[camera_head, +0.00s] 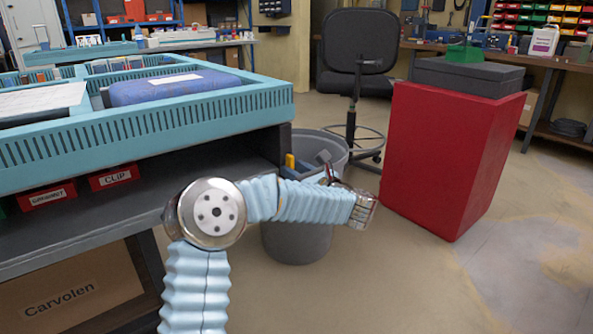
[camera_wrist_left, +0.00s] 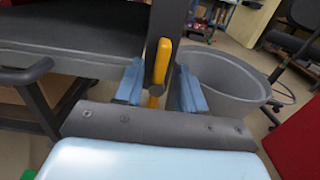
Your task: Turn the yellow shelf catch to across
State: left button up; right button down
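The yellow shelf catch (camera_wrist_left: 161,62) stands upright along the dark shelf post (camera_wrist_left: 164,20) in the left wrist view. Its lower part lies between the two blue fingers of my left gripper (camera_wrist_left: 158,88). The fingers are apart, with a gap on each side of the catch, and do not seem to touch it. In the head view the catch (camera_head: 290,161) shows as a small yellow piece at the shelf's right end, with my left gripper (camera_head: 297,169) at it, partly hidden by my arm. My right gripper is in neither view.
A grey bin (camera_head: 297,241) stands behind my left arm, close to the post. The shelf (camera_head: 90,215) under the teal-edged bench (camera_head: 150,128) is to the left. A red pedestal (camera_head: 445,160) stands right, a black chair (camera_head: 358,50) behind. The floor in front right is clear.

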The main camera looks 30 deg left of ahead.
pick_arm(q)
grip_shut()
dwell(0.4)
jog(key=shift+w+d+f+m, duration=0.15)
jog(key=shift+w+f+m, duration=0.2)
jog(key=shift+m, duration=2.65)
jog(key=shift+w+d+f+m, duration=0.1)
jog(key=shift+w+f+m, duration=0.25)
jog(key=shift+m, duration=2.65)
jog(key=shift+w+d+f+m, duration=0.15)
jog(key=shift+w+f+m, duration=0.2)
jog(key=shift+m, duration=2.65)
jog(key=shift+s+f, duration=0.1)
